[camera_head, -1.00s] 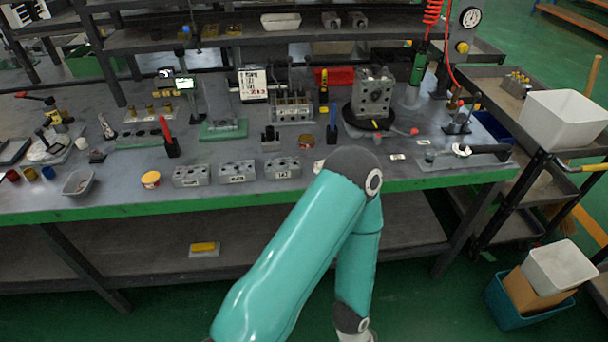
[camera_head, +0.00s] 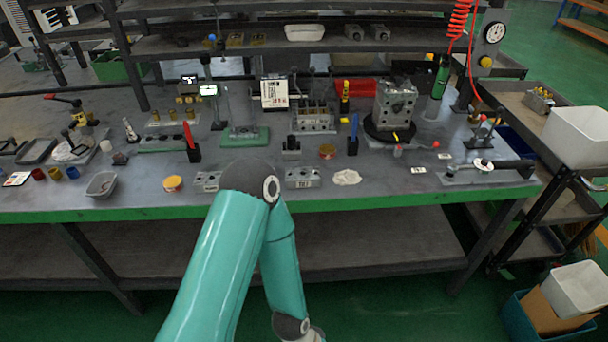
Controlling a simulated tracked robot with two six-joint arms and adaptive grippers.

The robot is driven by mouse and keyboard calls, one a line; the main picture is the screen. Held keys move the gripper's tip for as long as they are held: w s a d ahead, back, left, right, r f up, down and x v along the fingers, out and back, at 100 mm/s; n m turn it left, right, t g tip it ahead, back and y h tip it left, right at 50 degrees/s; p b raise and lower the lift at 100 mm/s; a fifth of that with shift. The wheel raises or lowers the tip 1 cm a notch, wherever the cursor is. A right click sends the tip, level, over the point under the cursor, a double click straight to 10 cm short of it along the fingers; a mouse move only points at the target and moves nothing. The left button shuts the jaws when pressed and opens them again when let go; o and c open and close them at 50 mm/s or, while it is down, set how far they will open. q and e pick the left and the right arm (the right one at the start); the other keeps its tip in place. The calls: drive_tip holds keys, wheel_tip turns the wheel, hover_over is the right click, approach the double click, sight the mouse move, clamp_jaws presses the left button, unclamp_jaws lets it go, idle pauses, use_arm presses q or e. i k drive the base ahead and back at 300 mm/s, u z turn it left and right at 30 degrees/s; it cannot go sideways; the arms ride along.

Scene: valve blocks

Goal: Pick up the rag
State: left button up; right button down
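A small crumpled off-white cloth (camera_head: 347,177), which looks like the rag, lies flat near the front edge of the workbench (camera_head: 400,201). It is just right of a grey metal block (camera_head: 303,178). One teal arm of mine rises from the bottom, bends at a dark elbow in front of the bench, and runs down to the bottom edge. The elbow covers part of the block row, left of the cloth. Neither gripper shows; the visible forearm ends in a grey wrist part at the bottom edge. Nothing of mine touches the cloth in view.
Behind the cloth stand a blue-handled tool in a black holder (camera_head: 353,138) and a large valve block (camera_head: 394,103) on a dark turntable. A cart with a white bin (camera_head: 578,137) stands right.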

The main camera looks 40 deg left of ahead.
sight(348, 177)
drive_tip(key=u, duration=0.3)
drive_tip(key=i, duration=1)
drive_tip(key=z, duration=0.05)
